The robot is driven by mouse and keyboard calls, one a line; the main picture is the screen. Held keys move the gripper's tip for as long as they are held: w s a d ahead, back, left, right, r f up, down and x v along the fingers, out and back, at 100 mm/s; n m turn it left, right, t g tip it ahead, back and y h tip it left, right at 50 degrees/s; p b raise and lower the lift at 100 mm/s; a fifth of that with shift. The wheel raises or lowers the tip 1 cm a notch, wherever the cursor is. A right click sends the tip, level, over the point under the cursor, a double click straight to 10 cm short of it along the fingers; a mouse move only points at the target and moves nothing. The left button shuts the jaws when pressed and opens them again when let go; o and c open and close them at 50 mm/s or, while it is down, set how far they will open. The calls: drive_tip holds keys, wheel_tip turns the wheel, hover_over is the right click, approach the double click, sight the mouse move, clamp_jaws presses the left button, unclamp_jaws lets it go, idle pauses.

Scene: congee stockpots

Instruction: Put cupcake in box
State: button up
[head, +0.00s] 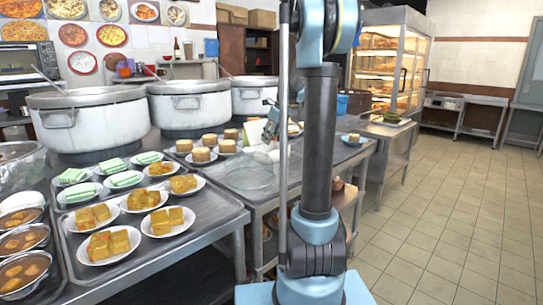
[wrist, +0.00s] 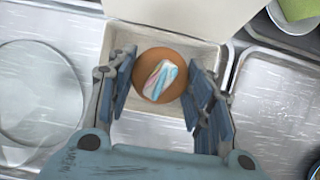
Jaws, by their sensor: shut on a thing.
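The cupcake (wrist: 158,70) is a round brown cake with a pink, white and blue top, seen from above in the wrist view. My gripper (wrist: 160,85) has one finger on each side of it and is shut on it. An open, whitish square box (wrist: 150,132) lies directly below the cupcake, with its pale lid (wrist: 190,14) raised at the far side. I cannot tell how far the cupcake is above the box floor. In the head view my gripper (head: 268,132) is over the metal table, partly behind my arm; the cupcake cannot be made out there.
A clear round glass dish (wrist: 35,90) is left of the box. A tray of small cakes on plates (head: 202,154) and large stockpots (head: 190,105) stand to the left in the head view. The floor at right is clear.

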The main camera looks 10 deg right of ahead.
drive_tip(key=shift+f, duration=3.4)
drive_tip(key=o, duration=1.1)
drive_tip(key=shift+c, duration=0.2)
drive_tip(key=v, duration=1.2)
drive_tip(key=shift+a, duration=0.1)
